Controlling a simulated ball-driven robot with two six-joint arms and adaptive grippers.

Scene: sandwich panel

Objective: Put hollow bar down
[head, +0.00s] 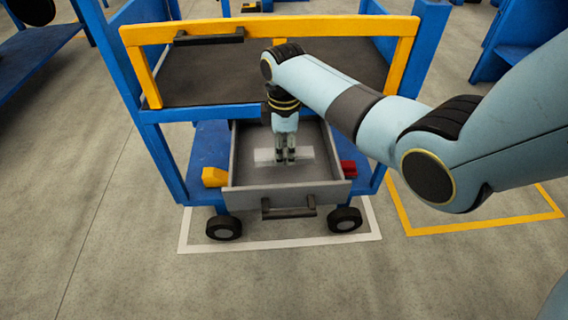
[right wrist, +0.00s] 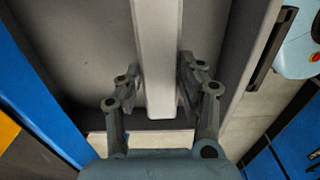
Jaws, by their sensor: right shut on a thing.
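The hollow bar (head: 301,154) is pale grey and lies crosswise inside the grey open drawer (head: 240,190) of the blue cart. In the right wrist view the bar (right wrist: 158,50) runs between the two fingers (right wrist: 161,85), with one finger on each side. The bar is level, on or very close to the drawer floor; I cannot tell whether it touches. My left gripper is not in view.
A yellow-orange rail (head: 270,28) and a dark upper shelf (head: 215,80) stand behind and above the drawer. A yellow block (head: 214,177) and a red object (head: 348,168) flank the drawer. The drawer has a dark front handle (head: 288,210). Floor in front is clear.

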